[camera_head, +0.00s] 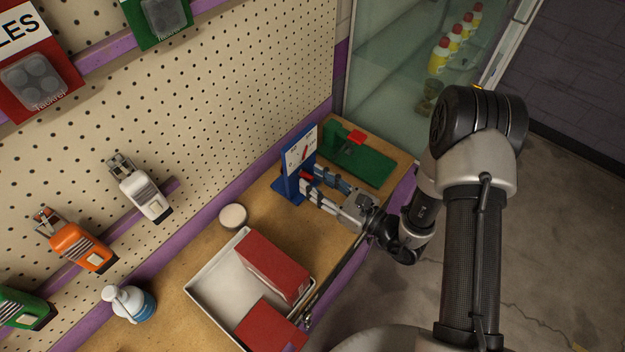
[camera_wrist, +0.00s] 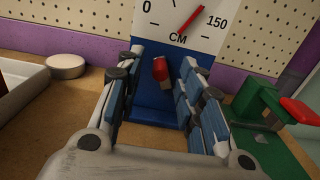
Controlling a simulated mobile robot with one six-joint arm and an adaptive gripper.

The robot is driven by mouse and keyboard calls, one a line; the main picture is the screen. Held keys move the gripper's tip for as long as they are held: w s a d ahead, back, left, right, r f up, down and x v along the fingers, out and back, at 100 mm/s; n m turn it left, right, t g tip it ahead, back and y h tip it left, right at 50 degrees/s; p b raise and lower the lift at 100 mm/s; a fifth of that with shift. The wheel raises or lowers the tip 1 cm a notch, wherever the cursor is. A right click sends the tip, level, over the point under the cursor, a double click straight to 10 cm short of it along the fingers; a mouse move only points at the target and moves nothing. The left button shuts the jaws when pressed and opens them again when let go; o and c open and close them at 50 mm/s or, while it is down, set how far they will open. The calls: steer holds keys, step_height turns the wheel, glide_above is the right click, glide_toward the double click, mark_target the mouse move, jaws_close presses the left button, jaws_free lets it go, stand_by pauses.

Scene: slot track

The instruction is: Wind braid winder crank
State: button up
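The braid winder is a blue upright stand (camera_head: 291,187) on the wooden bench, with a white dial (camera_head: 300,148) on top. In the wrist view the dial (camera_wrist: 178,18) reads 0 to 150 CM, and its red needle (camera_wrist: 189,20) slants up to the right. A red crank knob (camera_wrist: 160,69) sticks out of the blue stand (camera_wrist: 153,102) below the dial. My gripper (camera_head: 311,182) is at the stand's front. In the wrist view its fingers (camera_wrist: 162,73) are spread, one on each side of the knob, with gaps. The crank arm behind the knob is not clear.
A green device (camera_head: 362,163) with a red part stands close to the right. A round white tin (camera_head: 233,216) lies to the left. A white tray (camera_head: 214,289) with red boxes (camera_head: 272,266) is in front left. The pegboard (camera_head: 225,120) rises behind.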

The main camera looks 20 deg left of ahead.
steer(key=shift+x, duration=0.75)
steer(key=shift+c, duration=0.4)
jaws_close()
